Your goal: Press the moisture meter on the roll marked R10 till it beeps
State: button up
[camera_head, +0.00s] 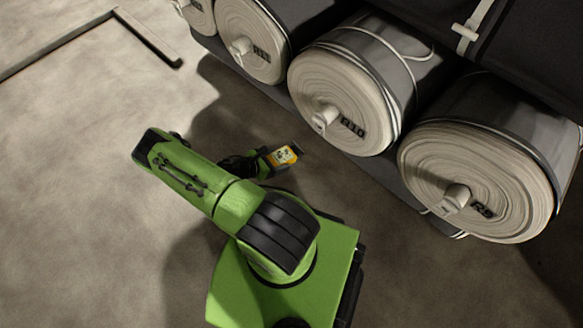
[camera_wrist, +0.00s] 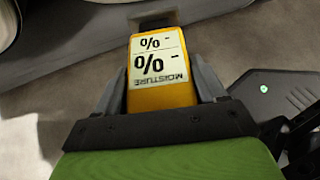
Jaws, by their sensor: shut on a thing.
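The roll marked R10 (camera_head: 342,97) lies on its side in the head view, its pale wound end facing my arm and a short core stub sticking out beside the black label. My gripper (camera_wrist: 161,95) is shut on the yellow moisture meter (camera_wrist: 162,98), with a finger on each side. The meter's pale screen reads "MOISTURE" and "% -" upside down in the wrist view, with no number. In the head view the meter (camera_head: 281,156) is below and left of R10, apart from it, its dark tip toward the rolls.
Roll R9 (camera_head: 478,182) is right of R10, and another marked roll (camera_head: 252,42) is to its left. A dark rack edge (camera_head: 368,173) runs under the rolls. Bare floor (camera_head: 75,170) is open at left. A low rail (camera_head: 148,36) lies at upper left.

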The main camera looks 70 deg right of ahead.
jog(key=s+d+f+h, duration=0.1)
jog(key=s, duration=0.1)
jog(key=s+d+f+n+h+b, duration=0.1)
jog(key=s+d+f+h, duration=0.1)
jog(key=s, duration=0.1)
jog(key=shift+s+d+f+n+t+b, duration=0.2)
jog(key=shift+s+n+t+b, duration=0.15)
jog(key=shift+n+t+b, duration=0.05)
jog(key=shift+r, duration=0.1)
jog(key=shift+r, duration=0.2)
jog(key=shift+s+d, duration=0.4)
jog(key=shift+d, duration=0.45)
jog(key=shift+s+d, duration=0.35)
jog(key=shift+d, duration=0.55)
jog(key=shift+s+d, duration=0.4)
jog(key=shift+d, duration=0.45)
jog(key=shift+s+d, duration=0.3)
jog(key=shift+d, duration=0.3)
jog(key=shift+w+a, duration=0.45)
jog(key=shift+a, duration=0.6)
jog(key=shift+w+a, duration=0.5)
jog(key=shift+a, duration=0.6)
jog(key=shift+w+a, duration=0.45)
jog(key=shift+a, duration=0.6)
